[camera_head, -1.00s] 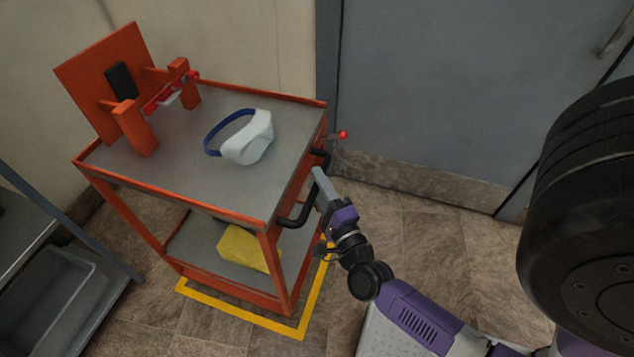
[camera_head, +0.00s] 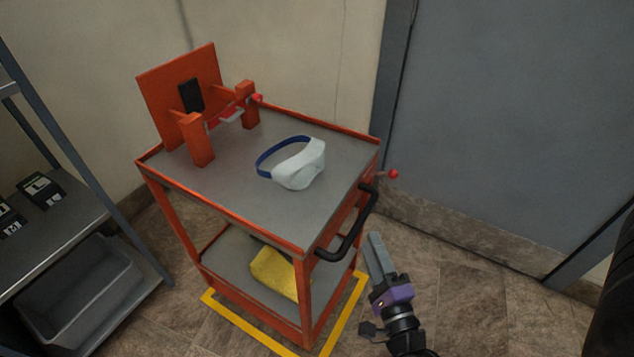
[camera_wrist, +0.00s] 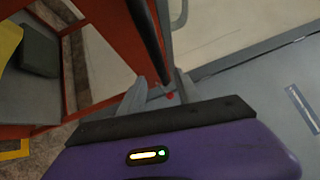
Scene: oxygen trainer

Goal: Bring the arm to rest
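My gripper (camera_head: 374,238) is at the lower right of the orange cart (camera_head: 220,213), just right of its black handle (camera_head: 352,228). A small gap shows between my fingers and the handle. In the wrist view my gripper (camera_wrist: 160,78) shows two grey fingers apart, with nothing held between them. The black handle (camera_wrist: 147,38) passes beyond the fingertips there. Most of my arm is out of the head view.
On the cart top are a white mask with blue strap (camera_head: 300,168) and an orange stand (camera_head: 177,85). A yellow bundle (camera_head: 279,273) lies on the lower shelf. A red knob (camera_head: 394,174) sticks out.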

